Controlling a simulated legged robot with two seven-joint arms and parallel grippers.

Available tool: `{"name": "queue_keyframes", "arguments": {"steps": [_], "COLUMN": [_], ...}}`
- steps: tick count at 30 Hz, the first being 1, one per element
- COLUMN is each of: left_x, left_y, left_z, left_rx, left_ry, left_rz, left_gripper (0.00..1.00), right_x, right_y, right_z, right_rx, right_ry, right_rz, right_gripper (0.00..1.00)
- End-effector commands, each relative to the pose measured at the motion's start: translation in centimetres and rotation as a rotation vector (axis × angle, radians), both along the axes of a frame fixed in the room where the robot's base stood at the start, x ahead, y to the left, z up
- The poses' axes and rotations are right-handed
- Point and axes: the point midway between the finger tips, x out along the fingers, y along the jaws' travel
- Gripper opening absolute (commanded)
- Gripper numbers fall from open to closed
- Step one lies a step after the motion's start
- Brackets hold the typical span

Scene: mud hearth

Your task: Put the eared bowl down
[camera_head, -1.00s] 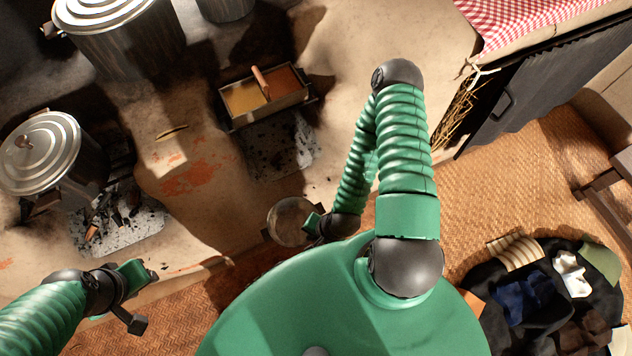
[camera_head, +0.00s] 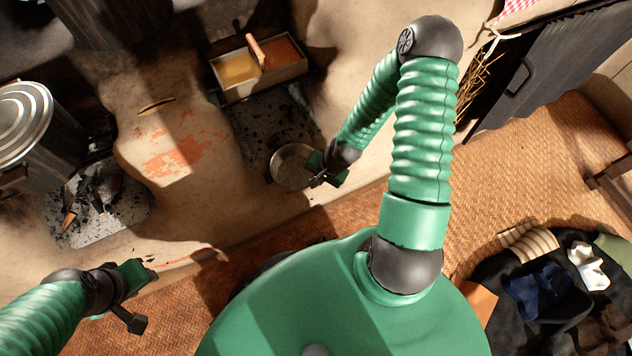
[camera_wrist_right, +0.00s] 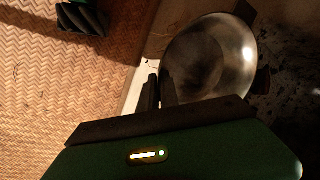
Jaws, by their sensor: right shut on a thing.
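The eared bowl (camera_head: 290,167) is a round, shallow, grey metal bowl. In the head view it is over the front part of the dark ash patch on the mud hearth; I cannot tell whether it touches the surface. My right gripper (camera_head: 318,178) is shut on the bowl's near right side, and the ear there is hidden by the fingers. In the right wrist view the bowl (camera_wrist_right: 212,58) shows beyond the dark fingers (camera_wrist_right: 157,90). My left gripper (camera_head: 145,297) is open and empty at the lower left, by the hearth's front edge.
A two-part tray (camera_head: 258,88) with yellow and orange contents stands behind the bowl. A lidded pot (camera_head: 28,125) stands at the left above ash and charred sticks (camera_head: 95,200). A pile of cloths (camera_head: 550,290) lies on the woven mat (camera_head: 510,190) at right.

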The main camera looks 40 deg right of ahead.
Motion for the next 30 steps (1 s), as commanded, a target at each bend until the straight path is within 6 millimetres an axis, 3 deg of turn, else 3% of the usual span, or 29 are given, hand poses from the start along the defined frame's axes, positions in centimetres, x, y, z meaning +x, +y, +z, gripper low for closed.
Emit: {"name": "queue_keyframes", "arguments": {"steps": [5,6,10,20,23,30], "left_x": [0.1,0.1,0.1,0.0,0.0,0.1], "left_y": [0.0,0.0,0.0,0.0,0.0,0.0], "left_z": [0.2,0.2,0.2,0.3,1.3,5.7], "left_rx": [0.000,0.000,0.000,0.000,0.000,0.000], "left_ry": [-0.002,-0.002,-0.002,-0.002,-0.001,-0.002], "left_rz": [0.000,0.000,0.000,0.000,0.000,0.000], "left_gripper": [0.36,0.36,0.36,0.36,0.36,0.36], "right_x": [-0.1,-0.1,-0.1,-0.1,-0.3,-1.9], "right_y": [0.0,0.0,0.0,0.0,-0.2,-1.1], "right_z": [0.0,0.1,0.1,0.3,1.6,7.7], "right_rx": [0.001,0.000,0.000,0.000,0.000,0.000], "right_ry": [0.001,0.002,0.002,0.001,0.001,0.001], "right_rz": [-0.001,-0.001,-0.001,-0.001,-0.002,-0.003], "right_gripper": [0.00,0.10,0.27,0.28,0.28,0.28]}}
